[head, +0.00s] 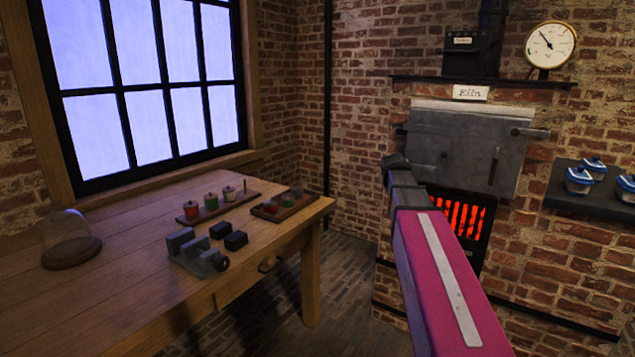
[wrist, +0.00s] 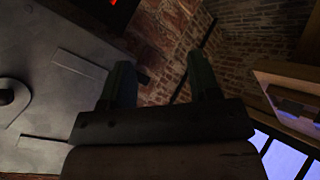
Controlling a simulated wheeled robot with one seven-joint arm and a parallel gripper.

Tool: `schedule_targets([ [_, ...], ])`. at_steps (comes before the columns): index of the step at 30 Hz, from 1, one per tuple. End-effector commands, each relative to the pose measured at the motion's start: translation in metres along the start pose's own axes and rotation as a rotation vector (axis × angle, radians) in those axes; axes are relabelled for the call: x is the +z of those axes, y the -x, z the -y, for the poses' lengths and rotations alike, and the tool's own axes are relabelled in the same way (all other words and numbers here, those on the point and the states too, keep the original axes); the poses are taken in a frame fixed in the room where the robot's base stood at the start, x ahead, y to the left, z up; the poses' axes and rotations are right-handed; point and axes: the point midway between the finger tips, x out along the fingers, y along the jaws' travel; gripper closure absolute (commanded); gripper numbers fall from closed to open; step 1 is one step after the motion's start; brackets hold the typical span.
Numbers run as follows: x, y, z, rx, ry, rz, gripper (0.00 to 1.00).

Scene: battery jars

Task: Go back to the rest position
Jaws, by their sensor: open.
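My gripper (wrist: 162,78) shows in the wrist view with its two dark fingers apart and nothing between them. In the head view my magenta arm reaches up in front of the kiln, and its grey end overlaps the left edge of the kiln door (head: 470,150). The fingers are hard to make out there. The kiln door looks shut, and its grey metal also fills the left of the wrist view (wrist: 50,60). I cannot tell whether my gripper touches the door.
The wooden table (head: 120,290) stands at left with a glass dome (head: 65,235), small jars on a tray (head: 245,200), a second tray (head: 285,210) and grey blocks (head: 200,252). A red-glowing grate (head: 458,215) lies below the door. A shelf (head: 565,197) holds blue-and-white jars at right.

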Motion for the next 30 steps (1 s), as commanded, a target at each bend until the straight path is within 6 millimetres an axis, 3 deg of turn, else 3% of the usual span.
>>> schedule_targets([
  [1, 0.021, -0.006, 0.024, -0.038, -0.018, 0.029, 0.44],
  [9, 0.112, -0.029, 0.132, -0.221, -0.134, 0.189, 0.44],
  [18, 0.217, -0.024, 0.240, -0.396, -0.258, 0.402, 0.44],
  [24, 0.276, -0.009, 0.294, -0.482, -0.327, 0.539, 0.44],
  [30, 0.305, 0.002, 0.319, -0.522, -0.362, 0.614, 0.44],
])
